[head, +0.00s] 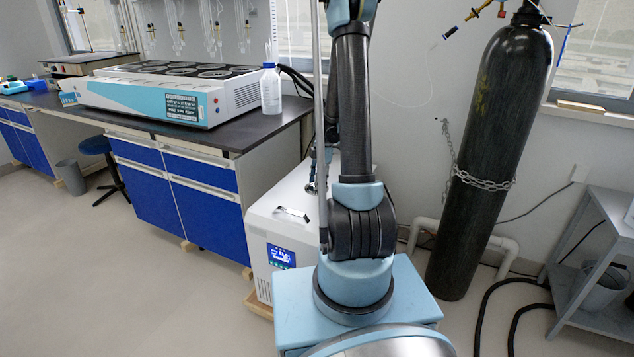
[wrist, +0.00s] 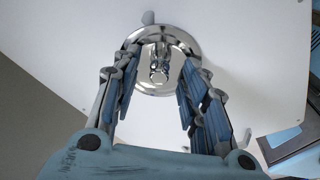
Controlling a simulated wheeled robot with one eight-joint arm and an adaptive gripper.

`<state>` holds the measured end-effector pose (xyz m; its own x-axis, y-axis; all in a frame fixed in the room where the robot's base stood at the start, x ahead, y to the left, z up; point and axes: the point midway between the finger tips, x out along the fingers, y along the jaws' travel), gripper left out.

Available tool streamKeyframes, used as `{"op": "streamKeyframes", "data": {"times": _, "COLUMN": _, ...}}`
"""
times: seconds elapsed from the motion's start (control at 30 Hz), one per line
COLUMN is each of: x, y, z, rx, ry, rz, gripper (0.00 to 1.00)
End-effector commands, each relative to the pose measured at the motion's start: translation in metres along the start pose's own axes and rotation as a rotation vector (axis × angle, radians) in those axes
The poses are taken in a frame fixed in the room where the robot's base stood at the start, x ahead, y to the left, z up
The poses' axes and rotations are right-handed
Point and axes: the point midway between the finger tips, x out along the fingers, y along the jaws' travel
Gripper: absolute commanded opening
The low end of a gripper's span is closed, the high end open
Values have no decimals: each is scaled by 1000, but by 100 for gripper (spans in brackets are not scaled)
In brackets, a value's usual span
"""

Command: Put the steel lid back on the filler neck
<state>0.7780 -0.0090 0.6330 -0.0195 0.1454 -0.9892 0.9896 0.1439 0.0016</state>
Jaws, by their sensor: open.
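The steel lid (wrist: 184,42) is a shiny round disc with a knob (wrist: 159,72) in its middle. In the wrist view it is at the top centre, over the white top of a cabinet. My gripper (wrist: 158,82) is open, with one finger to the left of the knob and one to the right; neither is seen to touch it. The filler neck is not clearly seen, and I cannot tell whether the lid sits on it. In the head view my arm hides the lid.
The bench holds a heating unit (head: 150,95) and a white bottle (head: 270,90). A chained black gas cylinder (head: 490,150) stands to the right.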

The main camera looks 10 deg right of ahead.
Motion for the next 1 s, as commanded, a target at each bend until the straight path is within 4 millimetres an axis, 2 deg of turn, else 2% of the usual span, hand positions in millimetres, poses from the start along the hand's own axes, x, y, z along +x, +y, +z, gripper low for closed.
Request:
{"op": "streamKeyframes", "data": {"times": 0.27, "x": -12, "y": 0, "z": 0, "rx": 0, "ry": 0, "rz": 0, "gripper": 40}}
{"op": "streamKeyframes", "data": {"times": 0.8, "x": -92, "y": 1, "z": 0, "rx": 0, "ry": 0, "rz": -1, "gripper": 40}}
{"op": "streamKeyframes", "data": {"times": 1.0, "x": -112, "y": 2, "z": 0, "rx": 0, "ry": 0, "rz": -1, "gripper": 40}}
